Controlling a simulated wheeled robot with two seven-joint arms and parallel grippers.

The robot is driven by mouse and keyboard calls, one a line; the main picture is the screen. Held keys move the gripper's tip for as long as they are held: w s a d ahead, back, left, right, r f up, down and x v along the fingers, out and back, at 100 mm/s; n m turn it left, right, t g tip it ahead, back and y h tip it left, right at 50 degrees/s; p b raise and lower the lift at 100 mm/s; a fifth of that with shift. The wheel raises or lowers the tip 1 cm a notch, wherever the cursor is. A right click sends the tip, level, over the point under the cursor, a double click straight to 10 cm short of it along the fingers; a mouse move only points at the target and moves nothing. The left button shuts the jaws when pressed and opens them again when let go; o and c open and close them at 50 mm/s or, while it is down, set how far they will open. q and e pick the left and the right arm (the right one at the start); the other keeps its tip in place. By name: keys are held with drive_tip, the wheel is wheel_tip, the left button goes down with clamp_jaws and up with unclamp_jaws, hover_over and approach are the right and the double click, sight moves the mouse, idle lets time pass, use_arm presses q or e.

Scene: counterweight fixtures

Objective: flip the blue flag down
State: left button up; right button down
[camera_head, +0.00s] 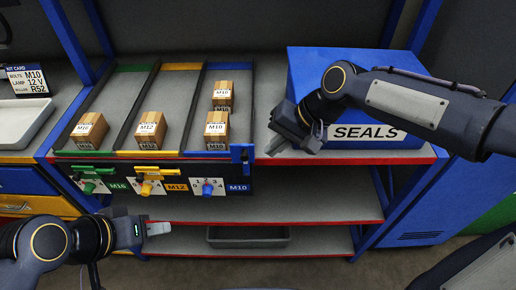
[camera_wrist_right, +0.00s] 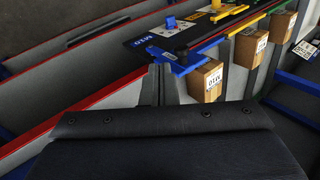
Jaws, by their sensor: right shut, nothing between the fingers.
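The blue flag (camera_head: 242,154) stands at the front right corner of the M10 lane, beside the blue front strip; in the right wrist view it shows as a blue piece (camera_wrist_right: 180,68) just beyond my fingertips. My right gripper (camera_head: 274,147) is shut and empty, a short way right of the flag in the head view, in front of the blue SEALS bin. It also shows in the right wrist view (camera_wrist_right: 160,72). Whether its tips touch the flag, I cannot tell. My left gripper (camera_head: 160,228) is low at the left, below the dial panel, far from the flag; its jaws are unclear.
Dials for M16 (camera_head: 91,186), M12 (camera_head: 147,188) and M10 (camera_head: 207,188) sit below the lanes. Several small cartons stand in the lanes. The blue SEALS bin (camera_head: 300,70) stands at the right. A grey tray (camera_head: 248,237) lies on the bottom shelf.

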drive_tip(key=shift+w+a+f+p, duration=0.1)
drive_tip(key=shift+a+f, duration=0.25)
drive_tip(key=shift+a, duration=0.3)
drive_tip(key=shift+w+a+f+p, duration=0.15)
drive_tip(key=shift+a+f, duration=0.25)
drive_tip(key=shift+a, duration=0.2)
drive_tip(key=shift+w+a+f+p, duration=0.1)
drive_tip(key=shift+a+f, duration=0.25)
drive_tip(key=shift+a, duration=0.3)
drive_tip(key=shift+r, duration=0.1)
